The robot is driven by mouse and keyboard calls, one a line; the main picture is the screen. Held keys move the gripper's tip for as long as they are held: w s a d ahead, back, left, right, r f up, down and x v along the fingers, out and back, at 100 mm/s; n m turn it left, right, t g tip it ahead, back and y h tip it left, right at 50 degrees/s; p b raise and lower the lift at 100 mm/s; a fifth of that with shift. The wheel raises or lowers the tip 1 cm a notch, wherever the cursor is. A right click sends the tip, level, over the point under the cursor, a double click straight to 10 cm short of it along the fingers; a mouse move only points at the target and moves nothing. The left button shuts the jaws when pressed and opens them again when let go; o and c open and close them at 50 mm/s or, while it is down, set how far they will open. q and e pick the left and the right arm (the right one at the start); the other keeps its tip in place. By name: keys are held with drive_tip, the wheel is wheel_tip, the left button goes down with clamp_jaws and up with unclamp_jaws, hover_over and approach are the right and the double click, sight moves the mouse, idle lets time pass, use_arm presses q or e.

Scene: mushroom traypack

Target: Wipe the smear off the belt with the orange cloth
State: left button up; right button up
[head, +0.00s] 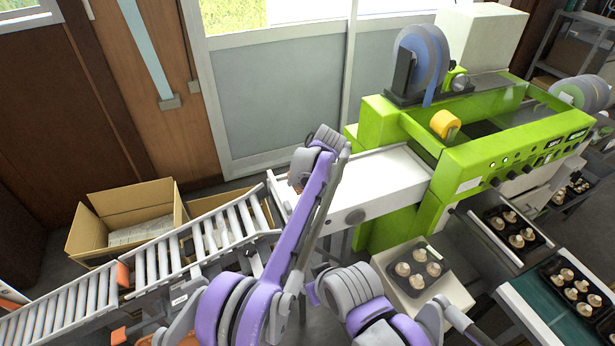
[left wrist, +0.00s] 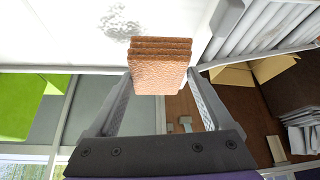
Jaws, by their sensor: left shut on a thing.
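The orange cloth (left wrist: 160,68) is a folded, layered pad in the left wrist view. My left gripper (left wrist: 162,88) is shut on it, one finger on each side. In the head view my left gripper is at the far left end of the white belt (head: 385,182), mostly hidden by my own arm. The belt also shows in the left wrist view (left wrist: 60,35). The smear (left wrist: 122,20) is a grey speckled patch on it, just beyond the cloth's edge. I cannot tell whether the cloth touches the belt. My right arm shows at the bottom, but its gripper is not visible.
A green packing machine (head: 400,130) stands at the belt's right end. A roller conveyor (head: 150,262) runs down to the left, with an open cardboard box (head: 125,205) behind it. Dark trays of mushrooms (head: 510,235) lie on the right, and another tray (head: 417,270) is nearer.

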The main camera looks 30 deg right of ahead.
use_arm(q)
drive_tip(key=shift+w+f, duration=0.15)
drive_tip(key=shift+f, duration=0.45)
wheel_tip(320, 180, down, 4)
drive_tip(key=shift+f+b, duration=0.15)
drive_tip(key=shift+b, duration=0.55)
drive_tip(key=shift+s+f, duration=0.15)
drive_tip(key=shift+s, duration=0.05)
use_arm(e)
drive_tip(key=shift+s+f, duration=0.7)
drive_tip(key=shift+f, duration=0.35)
use_arm(q)
drive_tip(key=shift+w, duration=0.15)
use_arm(e)
drive_tip(key=shift+w, duration=0.15)
use_arm(q)
drive_tip(key=shift+f, duration=0.95)
use_arm(e)
drive_tip(key=shift+s+f, duration=0.25)
drive_tip(key=shift+f, duration=0.1)
use_arm(q)
drive_tip(key=shift+d, duration=0.1)
use_arm(e)
drive_tip(key=shift+r, duration=0.1)
